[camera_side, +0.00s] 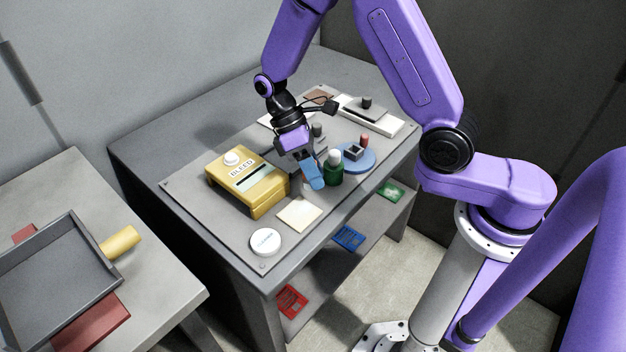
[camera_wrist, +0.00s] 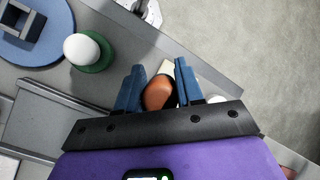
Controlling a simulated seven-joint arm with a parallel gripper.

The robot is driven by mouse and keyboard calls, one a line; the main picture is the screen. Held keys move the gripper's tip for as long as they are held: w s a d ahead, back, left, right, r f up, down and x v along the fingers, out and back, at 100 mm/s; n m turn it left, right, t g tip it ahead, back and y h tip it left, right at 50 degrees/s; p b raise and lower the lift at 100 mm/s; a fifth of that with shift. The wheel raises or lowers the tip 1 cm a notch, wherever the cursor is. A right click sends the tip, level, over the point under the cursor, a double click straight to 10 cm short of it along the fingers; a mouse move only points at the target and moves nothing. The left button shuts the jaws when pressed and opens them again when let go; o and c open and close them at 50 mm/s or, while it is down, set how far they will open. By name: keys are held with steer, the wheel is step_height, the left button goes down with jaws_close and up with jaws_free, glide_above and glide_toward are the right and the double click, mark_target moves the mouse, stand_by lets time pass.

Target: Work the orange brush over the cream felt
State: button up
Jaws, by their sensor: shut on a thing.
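My gripper (camera_side: 313,181) has blue fingers and points down over the bench panel. In the wrist view its fingers (camera_wrist: 160,66) are shut on the orange brush (camera_wrist: 158,92), whose rounded brown-orange top shows between them. In the side view the brush is mostly hidden by the fingers. The cream felt (camera_side: 299,215) is a flat square lying on the panel near its front edge. The gripper is just behind and to the right of it in the side view. A pale patch beyond the brush in the wrist view may be the felt. I cannot tell whether the brush touches the panel.
A yellow box (camera_side: 244,181) marked BLEED stands left of the gripper. A white round tin (camera_side: 264,242) lies in front of the felt. A green item with a white top (camera_side: 333,168) stands close on the right, beside a blue round base (camera_side: 367,162).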

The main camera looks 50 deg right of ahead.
steer(key=shift+r, duration=1.9)
steer(key=s+a+r+h, duration=0.1)
steer(key=a+r, duration=0.3)
steer(key=a, duration=0.4)
steer(key=shift+g, duration=0.3)
steer(key=shift+s+a+f, duration=0.15)
steer(key=shift+f, duration=2.35)
